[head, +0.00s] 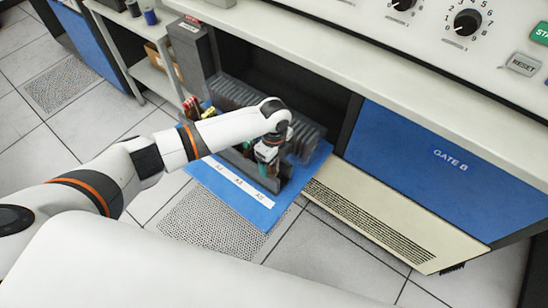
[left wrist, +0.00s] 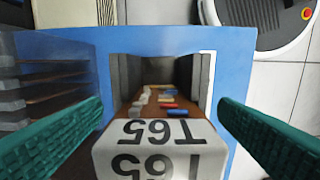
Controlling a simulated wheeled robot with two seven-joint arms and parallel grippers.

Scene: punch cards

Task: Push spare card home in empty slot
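The spare card (left wrist: 160,150) shows in the left wrist view, with a white end marked T65, upside down, and a brown board with small parts running away from me. The board lies between the two grey walls of a slot (left wrist: 121,78). My left gripper (left wrist: 160,112) has its green fingers spread on either side of the card's white end; they look apart from it, though light contact is hard to rule out. In the head view my left gripper (head: 268,153) is low at the front of the dark card rack (head: 236,94) and hides the card. My right gripper is not in view.
The rack stands on a blue base (head: 258,212) with a white label strip. Other boards (left wrist: 60,82) sit left of the slot. A counter (head: 310,45) overhangs behind.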

